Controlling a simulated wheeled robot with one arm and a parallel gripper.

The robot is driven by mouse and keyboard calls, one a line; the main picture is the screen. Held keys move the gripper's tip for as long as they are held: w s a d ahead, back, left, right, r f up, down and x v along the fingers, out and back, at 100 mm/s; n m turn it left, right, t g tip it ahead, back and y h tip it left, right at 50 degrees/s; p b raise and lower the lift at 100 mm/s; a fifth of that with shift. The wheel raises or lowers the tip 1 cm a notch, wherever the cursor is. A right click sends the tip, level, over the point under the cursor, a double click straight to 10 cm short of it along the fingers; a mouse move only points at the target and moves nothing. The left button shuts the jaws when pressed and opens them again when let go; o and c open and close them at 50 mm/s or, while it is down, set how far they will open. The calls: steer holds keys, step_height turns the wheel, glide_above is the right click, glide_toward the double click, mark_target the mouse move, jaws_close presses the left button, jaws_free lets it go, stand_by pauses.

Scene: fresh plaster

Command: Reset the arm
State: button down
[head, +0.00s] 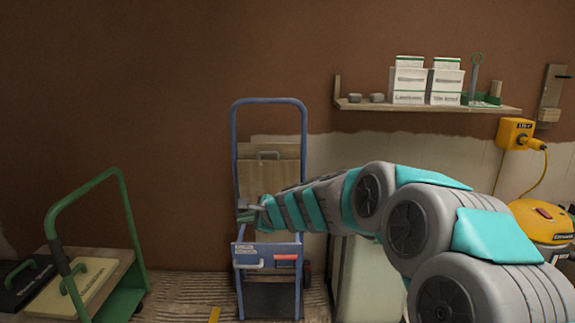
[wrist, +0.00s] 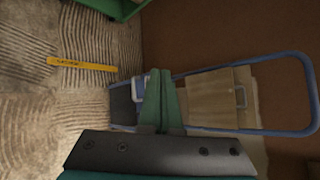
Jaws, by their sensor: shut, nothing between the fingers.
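My gripper (head: 248,210) is at the end of my outstretched arm, which reaches left across the middle of the head view. It is in front of a blue hand truck (head: 234,133) that stands upright against the wall. In the wrist view, the two green fingers of my gripper (wrist: 160,78) lie together with nothing between them. The blue hand truck (wrist: 290,130) shows sideways behind them. I cannot tell from the pictures whether the fingers touch the hand truck.
A green trolley (head: 128,225) stands at the left. A wall shelf (head: 430,107) holding white boxes is at upper right, beside a yellow power box (head: 515,134) and a yellow vacuum (head: 545,222). A yellow strip (wrist: 82,64) lies on the ridged floor.

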steer(key=s+d+f+n+g+h, duration=0.1)
steer(key=s+d+n+g, duration=0.15)
steer(key=s, duration=0.55)
steer(key=s+d+f+n+g, duration=0.1)
steer(key=s+d+f+n, duration=0.1)
steer(key=s+n, duration=0.35)
steer(key=s+d+f+n+g+h, duration=0.1)
steer(key=s+d+n+g, duration=0.1)
steer(key=s, duration=0.7)
steer(key=s+d+f+n+g+h, duration=0.2)
steer(key=s+d+f+n+h, duration=0.1)
steer(key=s+d, duration=0.6)
steer(key=s+d+f+n+g+h, duration=0.2)
steer(key=s+d, duration=0.8)
steer(key=s, duration=0.6)
steer(key=shift+s+d+f+n+g+h, duration=0.35)
steer(key=shift+f+n+h, duration=0.35)
steer(key=shift+f, duration=0.2)
